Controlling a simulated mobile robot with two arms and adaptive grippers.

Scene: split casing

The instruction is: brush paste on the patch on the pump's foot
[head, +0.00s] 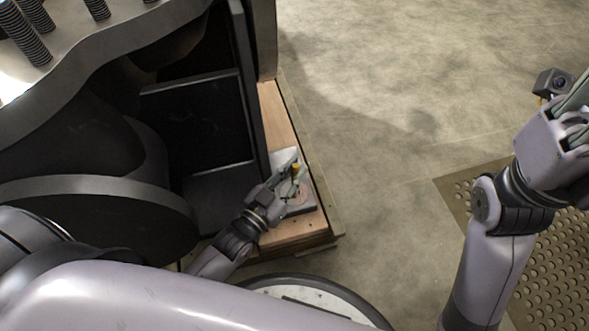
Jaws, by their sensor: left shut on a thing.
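The large dark split casing (80,160) with threaded studs (24,35) fills the left, close to my left arm. The wooden base (279,115) ends just right of the foot. A perforated floor plate (545,255) lies at lower right. Concrete floor (390,90) is clear between.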

